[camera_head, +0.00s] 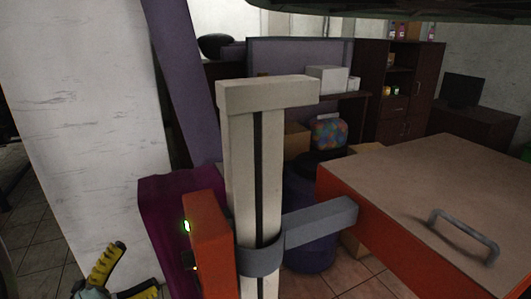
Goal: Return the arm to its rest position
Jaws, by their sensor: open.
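My gripper (138,267) shows at the lower left edge of the head view, with two yellow and black fingers spread apart. It is open, and nothing shows between the fingers. Its base is partly cut off by the bottom of the picture. The arm links leading to it are mostly out of view, so I cannot tell the whole arm's pose.
A large white pillar (85,130) stands behind my gripper. At the right is an orange-sided, brown-topped surface (390,180) with a grey handle (465,237). Dark cabinets (425,75) and a monitor (465,91) stand behind. Tiled floor shows at lower left.

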